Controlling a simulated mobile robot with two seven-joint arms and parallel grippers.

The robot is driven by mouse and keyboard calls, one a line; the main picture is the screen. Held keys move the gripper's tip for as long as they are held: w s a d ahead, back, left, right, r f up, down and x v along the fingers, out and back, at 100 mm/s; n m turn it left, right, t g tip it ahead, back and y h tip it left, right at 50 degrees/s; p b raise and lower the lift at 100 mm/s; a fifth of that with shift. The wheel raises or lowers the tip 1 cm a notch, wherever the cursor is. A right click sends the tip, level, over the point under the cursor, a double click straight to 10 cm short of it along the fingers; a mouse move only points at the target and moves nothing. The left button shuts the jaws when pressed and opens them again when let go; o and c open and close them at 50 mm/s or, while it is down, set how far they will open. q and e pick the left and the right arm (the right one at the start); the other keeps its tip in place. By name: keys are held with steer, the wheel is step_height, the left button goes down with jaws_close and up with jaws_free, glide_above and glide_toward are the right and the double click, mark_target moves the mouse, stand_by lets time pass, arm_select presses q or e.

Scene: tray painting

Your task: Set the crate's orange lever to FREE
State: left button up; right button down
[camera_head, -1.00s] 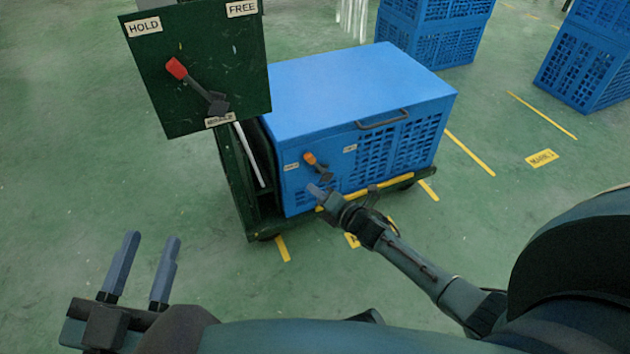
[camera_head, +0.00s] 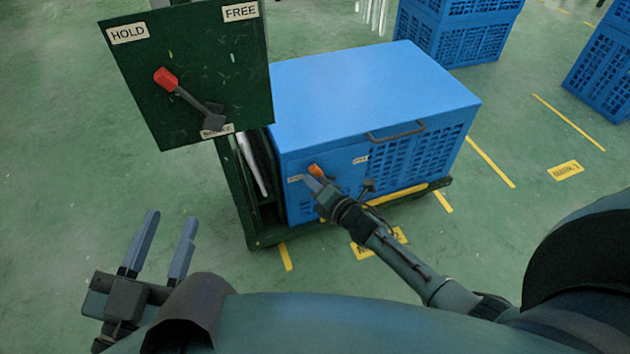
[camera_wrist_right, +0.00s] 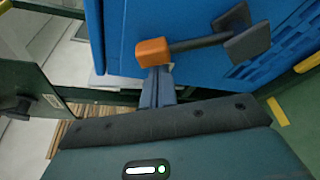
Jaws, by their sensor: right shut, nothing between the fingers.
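The blue crate (camera_head: 360,95) sits on a dark green cart. Its orange lever (camera_head: 316,170) is on the front face, between two small label plates whose text I cannot read. In the right wrist view the orange knob (camera_wrist_right: 153,52) is at the left end of a dark arm running to a pivot at the right. My right gripper (camera_head: 312,184) is shut and empty, its fingertips (camera_wrist_right: 157,82) right at the knob; I cannot tell whether they touch it. My left gripper (camera_head: 167,243) is open and empty above the floor at lower left.
A dark green panel (camera_head: 190,60) with a red-tipped lever (camera_head: 166,79), marked HOLD and FREE, stands at the crate's left. The cart (camera_head: 250,205) has a yellow strip along its front edge. More blue crates (camera_head: 455,35) stand behind. The floor at left is clear.

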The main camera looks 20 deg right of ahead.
steer(key=shift+d+r, duration=0.1)
stand_by(0.4)
steer(key=shift+d, duration=0.1)
